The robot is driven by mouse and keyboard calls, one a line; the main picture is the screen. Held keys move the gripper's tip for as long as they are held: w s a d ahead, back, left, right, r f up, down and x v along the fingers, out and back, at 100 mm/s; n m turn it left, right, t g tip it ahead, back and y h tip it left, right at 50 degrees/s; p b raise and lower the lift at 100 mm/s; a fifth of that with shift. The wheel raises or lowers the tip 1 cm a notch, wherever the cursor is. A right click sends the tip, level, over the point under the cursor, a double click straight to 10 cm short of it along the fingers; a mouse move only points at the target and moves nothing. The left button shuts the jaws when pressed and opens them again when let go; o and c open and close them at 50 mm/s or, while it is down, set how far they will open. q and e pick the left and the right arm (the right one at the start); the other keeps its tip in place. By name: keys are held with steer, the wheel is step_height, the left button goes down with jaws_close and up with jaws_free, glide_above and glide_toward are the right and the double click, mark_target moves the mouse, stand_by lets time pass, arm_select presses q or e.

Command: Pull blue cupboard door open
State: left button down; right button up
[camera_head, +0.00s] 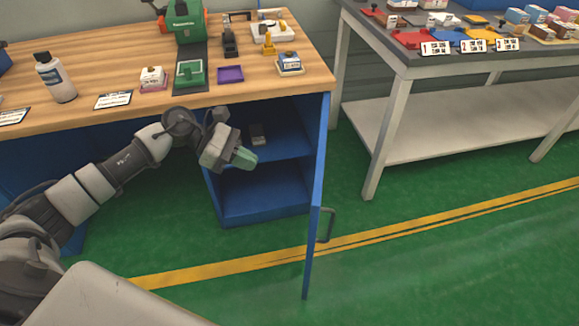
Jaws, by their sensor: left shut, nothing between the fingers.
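The blue cupboard (232,199) stands under the right end of the wooden workbench. Its blue door (314,205) stands wide open, seen almost edge-on, hinged at the right side. A dark bar handle (327,226) sits on the door's right-hand face. My left gripper (246,158) is in front of the cupboard opening, left of the door and apart from it and its handle. Its greenish fingers are shut with nothing between them. My right gripper is not in view.
A small dark object (257,134) lies on the cupboard's upper shelf. The wooden worktop (200,104) carries a bottle, a green machine and small boxes. A grey table (405,75) with trays and boxes stands at right. Green floor is clear around the door.

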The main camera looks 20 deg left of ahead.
arm_select(q)
steer(key=d+r+p+x, duration=0.1)
steer(key=r+p+x, duration=0.1)
steer(key=x, duration=1.1)
steer(key=shift+d, duration=0.25)
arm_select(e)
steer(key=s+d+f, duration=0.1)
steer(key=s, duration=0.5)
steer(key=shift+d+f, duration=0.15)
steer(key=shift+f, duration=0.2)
arm_select(q)
steer(key=shift+w+f, duration=0.1)
steer(key=shift+f, duration=0.05)
